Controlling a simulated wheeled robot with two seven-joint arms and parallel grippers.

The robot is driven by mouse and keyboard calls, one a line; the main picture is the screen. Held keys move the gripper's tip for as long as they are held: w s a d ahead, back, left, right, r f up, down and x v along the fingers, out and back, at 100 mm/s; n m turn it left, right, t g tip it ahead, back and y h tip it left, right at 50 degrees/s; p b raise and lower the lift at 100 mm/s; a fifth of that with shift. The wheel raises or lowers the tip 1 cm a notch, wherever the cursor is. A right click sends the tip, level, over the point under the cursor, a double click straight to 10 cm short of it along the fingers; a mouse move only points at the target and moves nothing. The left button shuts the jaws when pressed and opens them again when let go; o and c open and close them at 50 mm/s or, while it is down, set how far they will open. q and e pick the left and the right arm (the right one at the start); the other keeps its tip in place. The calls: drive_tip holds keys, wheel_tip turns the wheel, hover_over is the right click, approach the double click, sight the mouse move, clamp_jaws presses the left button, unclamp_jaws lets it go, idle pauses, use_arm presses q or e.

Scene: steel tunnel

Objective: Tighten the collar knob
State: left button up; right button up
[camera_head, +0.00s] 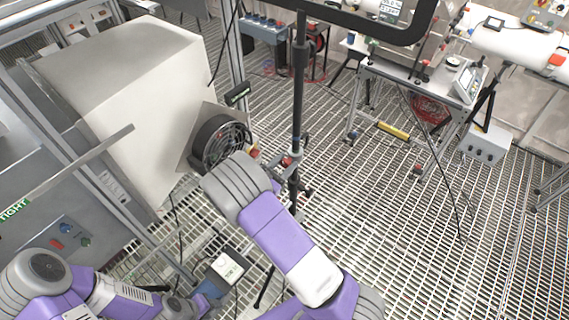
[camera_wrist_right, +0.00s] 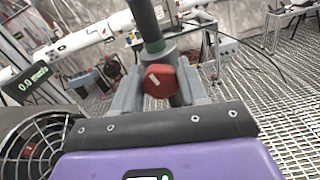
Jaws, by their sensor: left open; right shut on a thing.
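The red collar knob (camera_wrist_right: 160,82), with a pale mark on its face, sits on the dark upright pole (camera_wrist_right: 148,28). In the right wrist view it lies between the two grey fingers of my right gripper (camera_wrist_right: 162,92), which is shut on it. In the head view the knob (camera_head: 287,161) is a small red spot on the pole (camera_head: 298,100), and my right arm mostly hides the gripper. My left gripper (camera_head: 207,296) is low at the left, away from the pole, beside a small display device (camera_head: 227,268). Its fingers are hard to make out.
A round caged fan (camera_head: 220,143) on a large white duct (camera_head: 150,90) stands close left of the pole. A grey control panel (camera_head: 62,238) is at the lower left. A bench (camera_head: 405,82) stands at the back right. The grating floor (camera_head: 400,240) at the right is mostly clear.

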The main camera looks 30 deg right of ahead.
drive_tip(key=shift+s+d+m+b, duration=0.1)
drive_tip(key=shift+m+b, duration=2.35)
drive_tip(key=shift+m, duration=0.05)
idle(2.9)
drive_tip(key=o, duration=1)
drive_tip(key=shift+s, duration=0.1)
drive_tip(key=shift+a, duration=0.2)
drive_tip(key=b+v, duration=0.1)
drive_tip(key=v, duration=0.6)
drive_tip(key=shift+a, duration=0.15)
